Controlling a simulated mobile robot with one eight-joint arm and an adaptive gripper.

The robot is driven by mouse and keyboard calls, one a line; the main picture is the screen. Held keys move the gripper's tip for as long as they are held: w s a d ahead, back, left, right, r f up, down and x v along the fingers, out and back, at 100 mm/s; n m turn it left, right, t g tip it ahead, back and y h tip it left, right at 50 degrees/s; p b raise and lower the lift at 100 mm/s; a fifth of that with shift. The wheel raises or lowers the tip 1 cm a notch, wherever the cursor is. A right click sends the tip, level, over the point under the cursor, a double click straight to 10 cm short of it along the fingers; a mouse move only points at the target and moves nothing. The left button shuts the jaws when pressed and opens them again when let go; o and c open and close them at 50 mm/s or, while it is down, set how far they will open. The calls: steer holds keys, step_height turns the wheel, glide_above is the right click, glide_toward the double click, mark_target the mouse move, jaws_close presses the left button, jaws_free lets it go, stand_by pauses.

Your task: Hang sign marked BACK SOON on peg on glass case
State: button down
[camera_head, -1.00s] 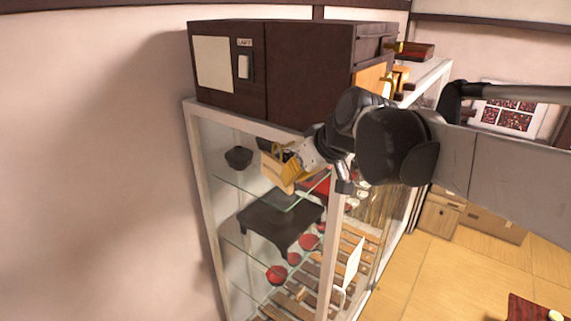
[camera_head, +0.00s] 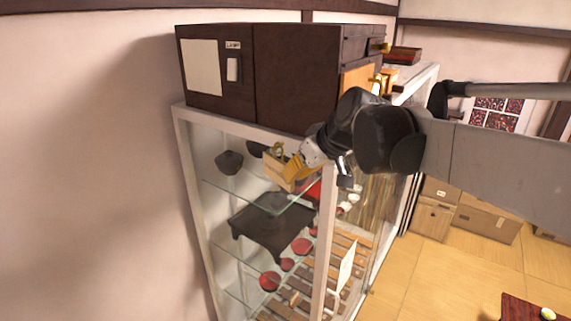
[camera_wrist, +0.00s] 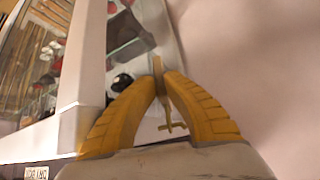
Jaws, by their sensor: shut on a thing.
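A small pale wooden sign (camera_head: 275,171) hangs tilted in the head view, in front of the glass case's near end. My gripper (camera_head: 293,170), with yellow fingers, is shut on its right side. The sign's lettering is too small to read. In the wrist view, the fingertips of my gripper (camera_wrist: 160,78) close on a thin board seen edge-on. A brass piece shows between the fingers there; whether it is the peg or part of the sign I cannot tell. In the head view, a brass loop (camera_head: 277,150) shows just above the sign. The glass case (camera_head: 183,140) has a white frame.
A dark wooden cabinet (camera_head: 297,78) with a lamp switch stands on top of the case. Inside the case are dark bowls, a black low table (camera_head: 262,226) and red pieces on glass shelves. A bare wall (camera_head: 90,170) lies to the left. Wooden drawers stand at the right.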

stand_by(0.4)
steer(key=c, duration=1.5)
jaws_free()
steer(key=shift+c, duration=0.2)
steer(key=v, duration=1.2)
steer(key=s+d+f+m+h+b, duration=0.1)
steer(key=s+f+b, duration=0.5)
steer(key=f+b, duration=0.6)
steer(key=s+d+f+m+h+b, duration=0.2)
steer(key=s+d+f+b, duration=0.3)
steer(key=f+b, duration=0.8)
steer(key=s+d+f+m+h+b, duration=0.2)
steer(key=s+f+b, duration=0.5)
steer(key=f, duration=2.6)
steer(key=d+m+b, duration=0.1)
steer(key=b, duration=0.4)
steer(key=shift+f+m+t+b, duration=0.2)
steer(key=shift+m+t+b, duration=0.1)
steer(key=shift+s, duration=0.15)
